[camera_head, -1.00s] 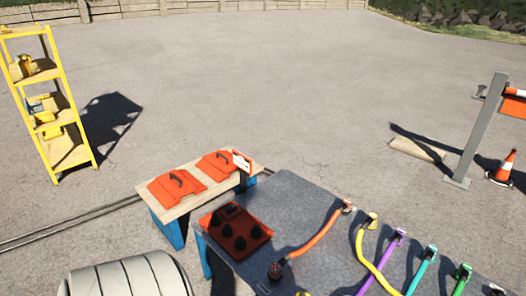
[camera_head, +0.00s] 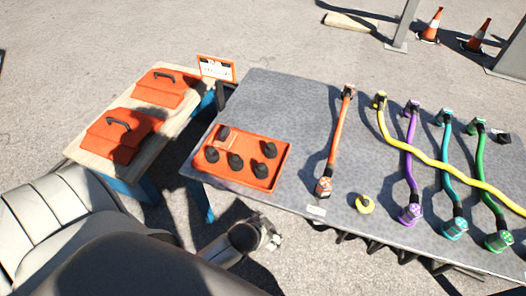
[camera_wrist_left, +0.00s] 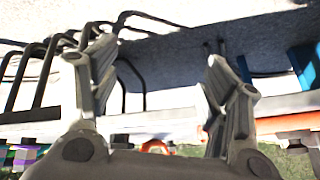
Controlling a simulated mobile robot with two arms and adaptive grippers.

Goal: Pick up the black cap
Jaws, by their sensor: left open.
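Several black caps (camera_head: 236,160) stand in an orange tray (camera_head: 283,178) at the left end of the grey table (camera_head: 320,120). One cap (camera_head: 264,171) is at the tray's front right corner. My left gripper (camera_head: 268,238) is below and in front of the table's near edge, apart from the tray. In the left wrist view its two fingers (camera_wrist_left: 163,88) are spread with nothing between them. My right gripper is not in view.
Orange, purple, teal and green cables lie on the table; a yellow cable (camera_head: 450,165) crosses some of them. A wooden bench (camera_head: 90,158) with two orange toolboxes (camera_head: 118,135) stands left.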

